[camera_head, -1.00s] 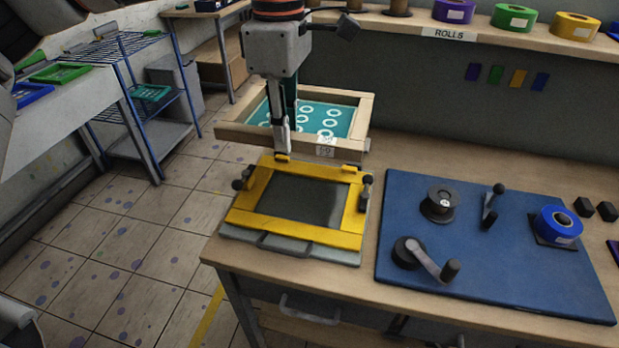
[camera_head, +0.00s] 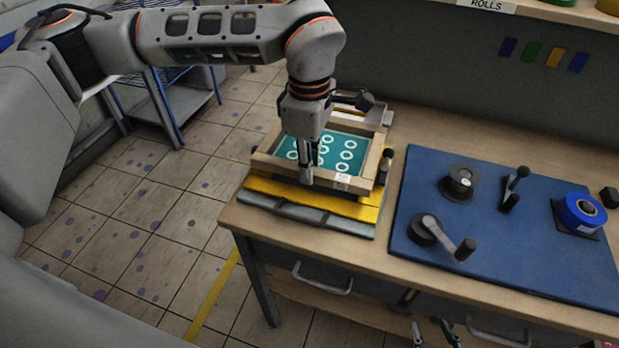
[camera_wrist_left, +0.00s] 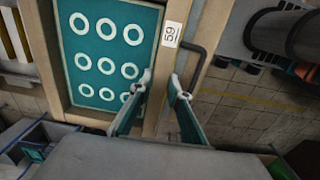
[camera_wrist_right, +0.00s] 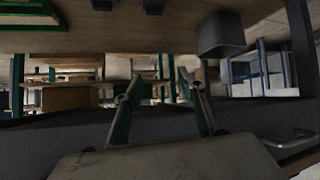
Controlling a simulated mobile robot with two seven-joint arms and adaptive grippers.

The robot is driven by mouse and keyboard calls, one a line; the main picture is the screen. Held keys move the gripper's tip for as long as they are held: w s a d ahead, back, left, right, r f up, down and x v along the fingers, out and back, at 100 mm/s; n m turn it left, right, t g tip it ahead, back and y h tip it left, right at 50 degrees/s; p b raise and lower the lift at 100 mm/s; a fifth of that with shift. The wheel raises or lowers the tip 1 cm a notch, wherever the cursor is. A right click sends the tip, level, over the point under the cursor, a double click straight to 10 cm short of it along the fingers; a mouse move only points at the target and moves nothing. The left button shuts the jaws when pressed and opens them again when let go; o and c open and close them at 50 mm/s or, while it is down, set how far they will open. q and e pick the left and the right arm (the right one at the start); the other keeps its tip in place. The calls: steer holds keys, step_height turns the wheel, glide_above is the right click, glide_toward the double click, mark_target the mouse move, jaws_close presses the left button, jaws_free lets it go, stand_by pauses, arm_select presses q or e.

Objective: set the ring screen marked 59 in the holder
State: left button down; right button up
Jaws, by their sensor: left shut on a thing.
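The ring screen (camera_head: 334,150) is a wooden frame with teal mesh and white rings. The left wrist view shows its tag 59 (camera_wrist_left: 170,34) on the front bar. My left gripper (camera_head: 306,180) is shut on this front bar, with one finger on each side of it in the left wrist view (camera_wrist_left: 160,84). The screen is over the yellow holder (camera_head: 367,212), whose front strip and right edge show. I cannot tell whether the screen rests in it or hovers just above. My right gripper (camera_wrist_right: 157,92) is open and empty in the right wrist view.
A blue mat (camera_head: 440,185) to the right carries a dark spool (camera_head: 460,182), crank handles and a blue tape roll (camera_head: 581,212). A dark knob (camera_head: 387,154) stands close to the screen's right side. A drawer handle (camera_head: 322,281) projects below the table's front edge.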

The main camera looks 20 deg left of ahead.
mark_target(309, 194)
arm_select(q)
step_height(309, 194, down, 4)
stand_by(0.4)
steer(key=shift+f, duration=0.4)
steer(key=c, duration=1.9)
jaws_free()
